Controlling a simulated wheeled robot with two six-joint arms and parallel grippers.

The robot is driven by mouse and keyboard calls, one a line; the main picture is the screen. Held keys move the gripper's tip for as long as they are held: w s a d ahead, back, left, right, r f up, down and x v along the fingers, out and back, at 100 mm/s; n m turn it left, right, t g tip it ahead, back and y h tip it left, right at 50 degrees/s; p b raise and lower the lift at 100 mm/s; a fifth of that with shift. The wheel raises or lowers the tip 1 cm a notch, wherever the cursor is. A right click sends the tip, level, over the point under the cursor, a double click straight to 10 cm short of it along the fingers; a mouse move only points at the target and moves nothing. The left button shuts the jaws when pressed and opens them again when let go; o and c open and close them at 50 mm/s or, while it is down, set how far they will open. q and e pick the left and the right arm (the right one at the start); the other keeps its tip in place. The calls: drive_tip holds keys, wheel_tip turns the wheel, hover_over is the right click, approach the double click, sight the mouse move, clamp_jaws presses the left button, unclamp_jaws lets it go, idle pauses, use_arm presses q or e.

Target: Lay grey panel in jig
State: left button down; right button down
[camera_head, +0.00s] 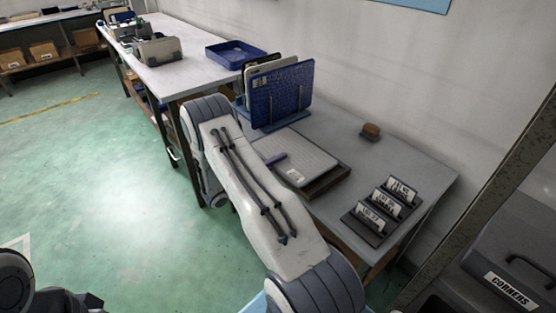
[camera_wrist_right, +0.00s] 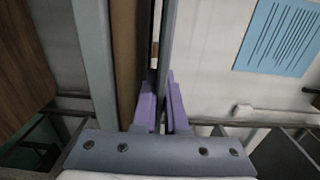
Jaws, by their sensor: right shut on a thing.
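The grey panel (camera_head: 305,152) is a light, flat sheet with a white label near its front corner. It lies about level over the brown jig (camera_head: 330,183), whose edge shows along the panel's front and right side. I cannot tell whether it is seated or held just above. In the right wrist view, the purple fingers (camera_wrist_right: 161,108) close on the panel's thin edge (camera_wrist_right: 167,45), seen edge-on. My left gripper is not in view.
A rack holds an upright blue panel (camera_head: 282,92) and others behind the jig. A brown block (camera_head: 370,131) and several labelled card holders (camera_head: 384,212) stand to the right. A blue tray (camera_head: 235,53) sits on the far table. The wall is close behind.

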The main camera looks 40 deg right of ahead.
drive_tip(key=shift+s+f, duration=0.1)
drive_tip(key=shift+f, duration=0.6)
drive_tip(key=shift+s+a+f+b, duration=0.15)
drive_tip(key=shift+s+f+b, duration=0.05)
drive_tip(key=shift+f+b, duration=0.6)
idle(0.8)
drive_tip(key=c, duration=0.9)
unclamp_jaws()
drive_tip(key=w+a+r, duration=0.1)
drive_tip(key=a+r, duration=0.1)
drive_tip(key=a, duration=0.8)
drive_tip(key=shift+w, duration=0.35)
drive_tip(key=shift+a, duration=0.15)
